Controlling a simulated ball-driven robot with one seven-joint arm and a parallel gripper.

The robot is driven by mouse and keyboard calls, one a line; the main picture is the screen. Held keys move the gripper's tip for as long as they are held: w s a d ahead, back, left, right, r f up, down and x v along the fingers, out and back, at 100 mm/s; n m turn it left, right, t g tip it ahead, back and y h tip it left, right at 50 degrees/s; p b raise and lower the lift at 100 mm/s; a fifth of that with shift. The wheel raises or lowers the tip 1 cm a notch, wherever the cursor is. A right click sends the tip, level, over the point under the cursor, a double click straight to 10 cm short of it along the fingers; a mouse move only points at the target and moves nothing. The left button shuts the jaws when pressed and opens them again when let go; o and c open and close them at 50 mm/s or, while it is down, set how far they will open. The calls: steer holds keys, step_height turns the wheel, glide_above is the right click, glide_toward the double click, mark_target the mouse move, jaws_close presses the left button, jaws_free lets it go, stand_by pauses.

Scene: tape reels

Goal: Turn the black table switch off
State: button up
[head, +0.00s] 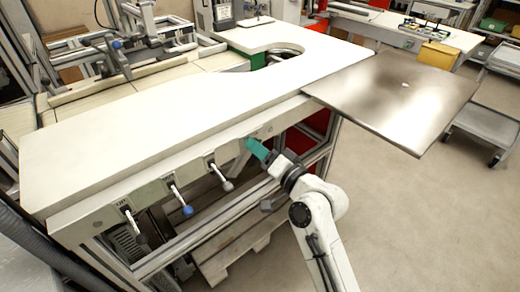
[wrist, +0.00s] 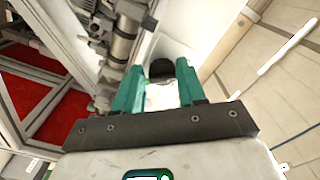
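My gripper (head: 257,149) has teal fingers and is at the right part of the table's front rail. In the wrist view the fingers (wrist: 161,82) stand apart, and a round black knob (wrist: 160,68) shows between their tips. I cannot tell whether a finger touches it. In the head view this knob is hidden by my gripper; a pale lever-like part shows just left of the fingers. The knob appears to be the black table switch; its on or off position cannot be told.
Further left on the rail hang a lever with a grey-white knob (head: 227,186), one with a blue knob (head: 187,210) and one with a dark grey knob (head: 141,239). The white tabletop (head: 150,125) is above them. A metal plate (head: 400,100) juts out at right.

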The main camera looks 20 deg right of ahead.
steer(key=o, duration=0.3)
steer(key=shift+r, duration=0.1)
steer(key=v, duration=1)
steer(key=shift+s+d+b, duration=0.15)
steer(key=shift+s+b, duration=0.15)
steer(key=shift+s, duration=0.1)
